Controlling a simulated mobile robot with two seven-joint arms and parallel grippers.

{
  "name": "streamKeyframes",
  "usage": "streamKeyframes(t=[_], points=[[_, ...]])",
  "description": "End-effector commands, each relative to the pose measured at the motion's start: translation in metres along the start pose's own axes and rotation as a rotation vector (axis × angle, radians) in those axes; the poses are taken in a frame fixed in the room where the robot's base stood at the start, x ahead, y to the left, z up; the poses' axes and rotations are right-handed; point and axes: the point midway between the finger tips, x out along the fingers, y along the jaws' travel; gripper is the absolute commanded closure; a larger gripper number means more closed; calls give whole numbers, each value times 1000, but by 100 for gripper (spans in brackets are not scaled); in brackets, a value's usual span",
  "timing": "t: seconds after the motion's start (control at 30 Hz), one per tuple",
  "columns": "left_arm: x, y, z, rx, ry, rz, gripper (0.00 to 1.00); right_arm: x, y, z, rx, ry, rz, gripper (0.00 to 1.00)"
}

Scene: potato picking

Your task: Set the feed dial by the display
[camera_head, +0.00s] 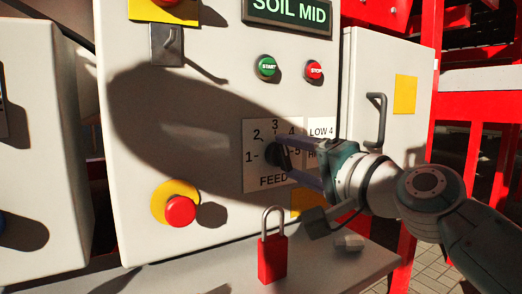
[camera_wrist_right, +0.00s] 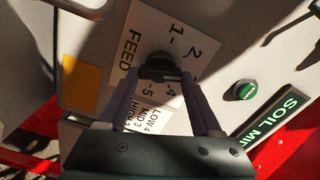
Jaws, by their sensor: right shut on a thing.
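The display (camera_head: 290,10) at the top of the panel reads SOIL MID; it also shows in the wrist view (camera_wrist_right: 272,122). The black feed dial (camera_head: 278,154) sits on a white FEED plate (camera_head: 256,172) numbered 1 to 5. My right gripper (camera_head: 290,160) has its fingers around the dial, one on each side, and is shut on it. In the wrist view the dial (camera_wrist_right: 158,64) lies between the fingertips (camera_wrist_right: 156,76). A pale mark on it seems to face the 3 side, but the exact setting is unclear. My left gripper is not in view.
A card (camera_head: 321,130) beside the plate reads LOW 4 and, in the wrist view, MID 3. A green START button (camera_head: 266,66), red STOP button (camera_head: 315,70) and red emergency button (camera_head: 180,210) stick out. A red padlock (camera_head: 272,258) stands below the dial.

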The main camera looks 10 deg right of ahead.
Motion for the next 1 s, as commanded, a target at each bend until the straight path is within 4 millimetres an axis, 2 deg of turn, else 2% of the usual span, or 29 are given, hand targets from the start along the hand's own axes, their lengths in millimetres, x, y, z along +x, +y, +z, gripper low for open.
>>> streamKeyframes(t=[0.23, 0.5, 1.0], points=[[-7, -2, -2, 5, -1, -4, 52, 0, 0, 0, 181, 1, 0, 90], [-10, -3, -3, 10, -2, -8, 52, 0, 1, 0, 294, 1, 0, 90], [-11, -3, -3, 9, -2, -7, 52, 0, 1, 0, 329, 1, 0, 90]])
